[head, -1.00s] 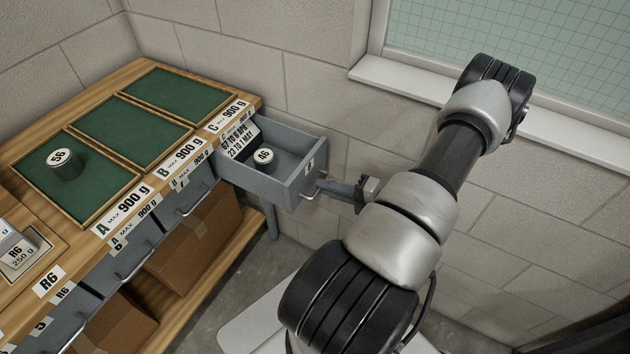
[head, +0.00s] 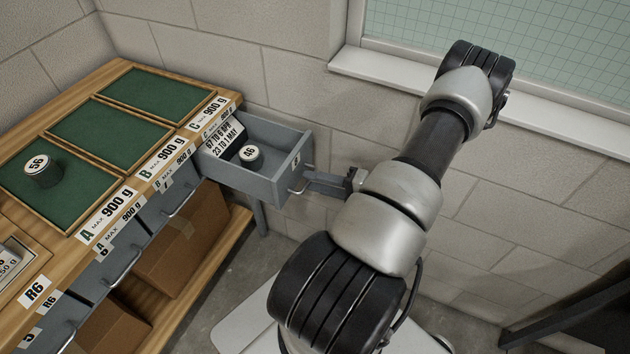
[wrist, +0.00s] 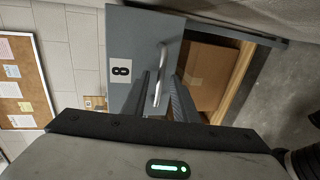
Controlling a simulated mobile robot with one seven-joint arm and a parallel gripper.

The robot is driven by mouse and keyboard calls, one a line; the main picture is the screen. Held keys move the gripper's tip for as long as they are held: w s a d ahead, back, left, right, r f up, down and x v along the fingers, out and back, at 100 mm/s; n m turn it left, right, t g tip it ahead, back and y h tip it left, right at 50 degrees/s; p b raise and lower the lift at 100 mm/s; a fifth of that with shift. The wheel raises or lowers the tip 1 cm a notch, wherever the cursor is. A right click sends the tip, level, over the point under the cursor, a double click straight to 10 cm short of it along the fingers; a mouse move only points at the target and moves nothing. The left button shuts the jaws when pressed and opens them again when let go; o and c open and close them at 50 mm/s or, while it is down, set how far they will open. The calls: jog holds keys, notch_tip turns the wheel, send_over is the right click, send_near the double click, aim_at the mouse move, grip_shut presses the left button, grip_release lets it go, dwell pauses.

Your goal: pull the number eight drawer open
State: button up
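The number eight drawer (head: 262,186) is a grey metal drawer standing out from the far end of the bench, below the C label. Its front carries an 8 label (wrist: 121,69) and a bow handle (wrist: 162,75). Inside are a dark round weight marked 46 (head: 249,155) and a printed card (head: 226,140). My gripper (head: 308,178) reaches the handle from the right. In the wrist view its two fingers (wrist: 162,98) lie on either side of the handle and appear closed on it; the exact contact is partly hidden.
The wooden bench top (head: 21,221) has green trays, one holding a weight marked 56 (head: 42,168). Other closed drawers (head: 178,205) run along its front. Cardboard boxes (head: 180,247) sit on the shelf below. A block wall and a window ledge (head: 400,85) are behind my arm.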

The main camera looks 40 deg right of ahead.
jog(key=v, duration=1.7)
jog(key=shift+p, duration=0.3)
jog(key=shift+a, duration=0.1)
